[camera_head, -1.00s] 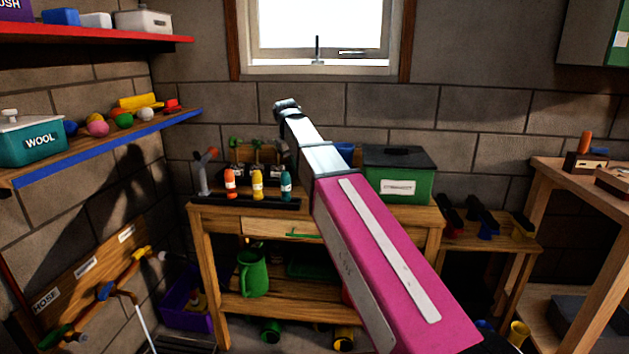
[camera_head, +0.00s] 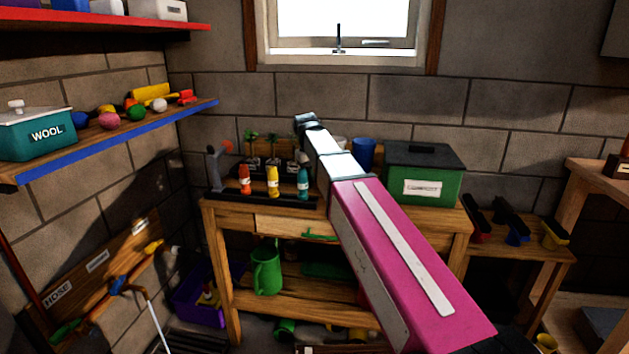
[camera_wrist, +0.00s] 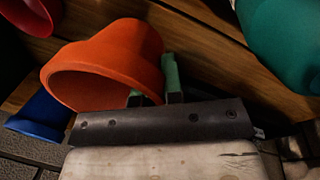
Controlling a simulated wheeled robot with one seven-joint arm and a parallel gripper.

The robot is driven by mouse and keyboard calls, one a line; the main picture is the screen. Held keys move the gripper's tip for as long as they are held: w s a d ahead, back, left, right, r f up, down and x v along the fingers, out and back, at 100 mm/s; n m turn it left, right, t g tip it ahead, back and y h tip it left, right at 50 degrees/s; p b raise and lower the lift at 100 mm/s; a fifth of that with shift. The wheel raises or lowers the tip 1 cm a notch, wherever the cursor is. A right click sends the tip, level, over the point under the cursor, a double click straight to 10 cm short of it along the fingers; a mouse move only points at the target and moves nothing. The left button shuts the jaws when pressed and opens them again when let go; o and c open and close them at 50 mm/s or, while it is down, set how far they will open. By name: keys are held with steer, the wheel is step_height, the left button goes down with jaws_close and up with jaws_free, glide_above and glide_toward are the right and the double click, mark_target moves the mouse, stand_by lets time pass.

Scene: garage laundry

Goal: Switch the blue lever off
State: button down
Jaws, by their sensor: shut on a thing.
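A small blue part (camera_head: 118,285), which looks like the blue lever, is on the wooden board labelled HOSE (camera_head: 95,272) low on the left wall. It sits between a yellow part (camera_head: 153,246) and a green part (camera_head: 65,330); its setting is too small to tell. My pink arm reaches from the lower right over the workbench, and hides my gripper in the head view. In the wrist view my gripper (camera_wrist: 155,88) has its green fingertips at the rim of an orange pot (camera_wrist: 105,65) and is shut on it. The lever is not in the wrist view.
The workbench (camera_head: 290,222) carries bottles, a green lidded box (camera_head: 423,177) and a blue cup (camera_head: 362,153). A green jug (camera_head: 267,270) stands on its lower shelf. A purple crate (camera_head: 200,305) is on the floor between board and bench. Blue-edged shelf (camera_head: 120,145) juts out above.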

steer(key=shift+f, duration=1.25)
steer(key=shift+f, duration=0.15)
steer(key=c, duration=1.3)
jaws_free()
steer(key=shift+o, duration=0.2)
step_height(320, 180, up, 12)
steer(key=a, duration=0.1)
steer(key=shift+s+a, duration=0.4)
jaws_close()
